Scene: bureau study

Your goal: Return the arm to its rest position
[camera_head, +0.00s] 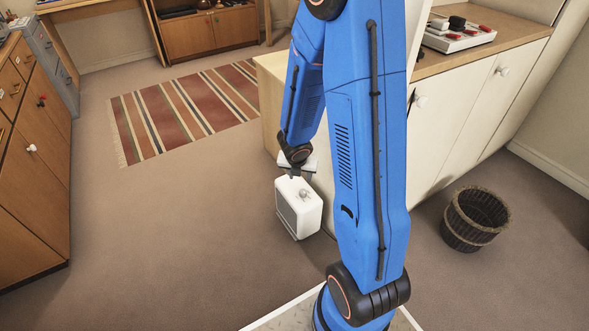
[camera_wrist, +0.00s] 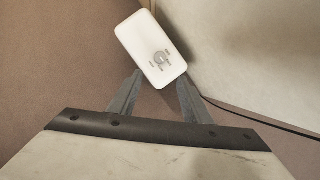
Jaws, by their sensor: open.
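My blue arm reaches forward and down in the head view, with my gripper (camera_head: 294,174) at its far end, just above a white box-shaped appliance (camera_head: 298,208). The appliance has a grille on its side and a small dial on top, and seems to stand on the floor beside the cabinet. In the wrist view my gripper (camera_wrist: 160,76) is open, its two fingers spread with nothing held between them. The white appliance (camera_wrist: 150,42) lies just beyond the fingertips, its dial facing the camera. I cannot tell whether a fingertip touches it.
A cream cabinet (camera_head: 470,115) with a wooden top stands close on the right, with a wicker basket (camera_head: 475,219) before it. Wooden drawers (camera_head: 38,165) stand at left. A striped rug (camera_head: 190,105) lies behind. A dark cable (camera_wrist: 265,121) runs along the floor. Carpet at left is clear.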

